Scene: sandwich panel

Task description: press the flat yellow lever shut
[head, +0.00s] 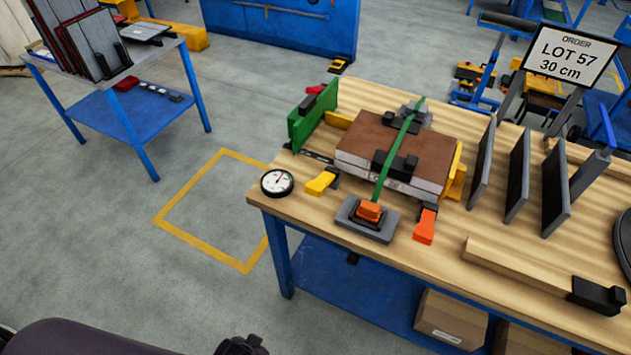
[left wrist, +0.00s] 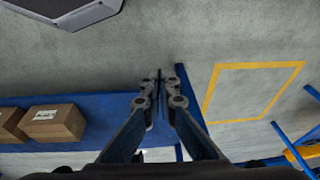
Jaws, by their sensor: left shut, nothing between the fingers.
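The flat yellow lever (head: 321,182) sits on a dark mount at the front left of the clamped panel (head: 400,150). It points out toward the table's front left, away from the panel; its exact tilt is hard to tell. The panel is a brown-topped block with a green strap (head: 400,150) across it, running to an orange buckle (head: 369,211). An orange-red lever (head: 425,226) stands to the right of the buckle. In the left wrist view, my left gripper (left wrist: 158,76) is shut and empty, with the floor and the table's lower shelf beyond it. My right gripper is not in view.
A round gauge (head: 277,182) lies left of the yellow lever, near the wooden table's (head: 440,262) corner. A green block (head: 312,118) stands behind it. Dark upright plates (head: 518,175) stand at right. Boxes (head: 452,318) sit on the lower shelf.

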